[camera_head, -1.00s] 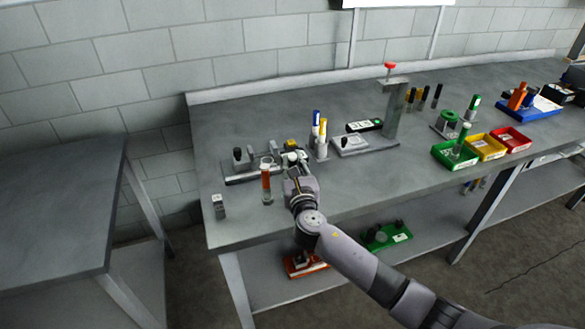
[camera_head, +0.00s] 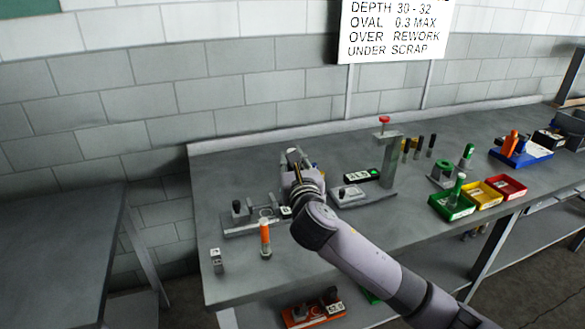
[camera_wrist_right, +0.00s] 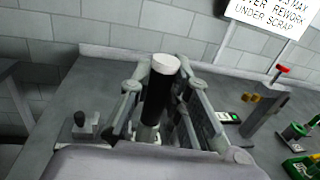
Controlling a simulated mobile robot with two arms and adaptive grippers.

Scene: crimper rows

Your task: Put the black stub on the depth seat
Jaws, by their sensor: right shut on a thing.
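My right gripper (camera_head: 296,160) is raised above the bench, in front of the back wall. In the right wrist view its fingers (camera_wrist_right: 163,88) are shut on the black stub (camera_wrist_right: 156,105), a dark cylinder with a white top end, held roughly upright. The stub's lower end is partly hidden between the fingers. I cannot tell for sure which part is the depth seat; a grey base (camera_head: 347,195) stands by the post with a red knob (camera_head: 384,120), to the right of my gripper. My left gripper is not in view.
A grey fixture with a black knob (camera_head: 237,207) lies left of my arm, with an orange cylinder (camera_head: 265,238) in front. A dark readout (camera_head: 361,176) lies by the post. Green (camera_head: 452,208), yellow (camera_head: 482,193) and red (camera_head: 507,186) bins stand right. The bench's left end is mostly clear.

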